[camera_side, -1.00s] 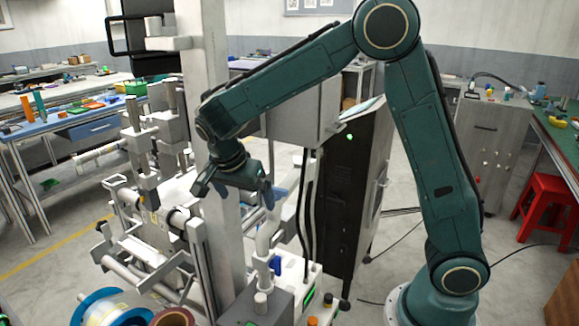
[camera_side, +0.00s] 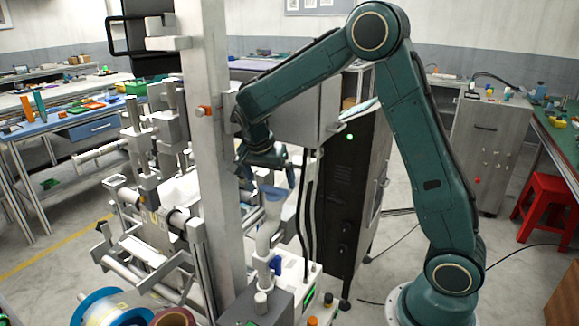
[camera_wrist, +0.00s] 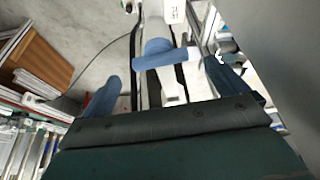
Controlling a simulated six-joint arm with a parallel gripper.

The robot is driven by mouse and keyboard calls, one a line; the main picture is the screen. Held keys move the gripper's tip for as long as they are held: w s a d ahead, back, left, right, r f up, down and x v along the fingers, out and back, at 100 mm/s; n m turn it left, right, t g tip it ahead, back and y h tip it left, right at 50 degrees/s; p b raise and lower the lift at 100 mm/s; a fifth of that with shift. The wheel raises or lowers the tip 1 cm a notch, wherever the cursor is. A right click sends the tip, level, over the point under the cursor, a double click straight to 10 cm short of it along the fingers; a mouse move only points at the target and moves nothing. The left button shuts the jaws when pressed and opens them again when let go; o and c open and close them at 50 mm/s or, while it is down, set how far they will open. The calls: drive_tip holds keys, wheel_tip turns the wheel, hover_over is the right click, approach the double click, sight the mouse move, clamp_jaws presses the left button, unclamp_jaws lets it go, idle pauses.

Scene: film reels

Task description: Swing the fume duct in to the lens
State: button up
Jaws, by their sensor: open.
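The fume duct (camera_side: 266,237) is a pale jointed tube rising in front of the white column, with a blue-grey upper end. In the wrist view its blue-grey part (camera_wrist: 165,57) and white tube show between my fingers. My gripper (camera_side: 270,177) points down at the duct's upper end, with its blue fingers spread. In the wrist view my gripper (camera_wrist: 163,70) is open, one finger on each side of the duct; I cannot tell whether either touches it. I cannot make out the lens for certain.
The tall white column (camera_side: 215,140) stands close left of my gripper. A grey box (camera_side: 307,115) is behind it, and a dark cabinet (camera_side: 352,190) stands to the right. Rollers and rails (camera_side: 150,230) fill the left side. A blue reel (camera_side: 108,308) lies at the front.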

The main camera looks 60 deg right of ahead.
sight(273, 188)
drive_tip(key=shift+x, duration=1.7)
drive_tip(key=c, duration=1.4)
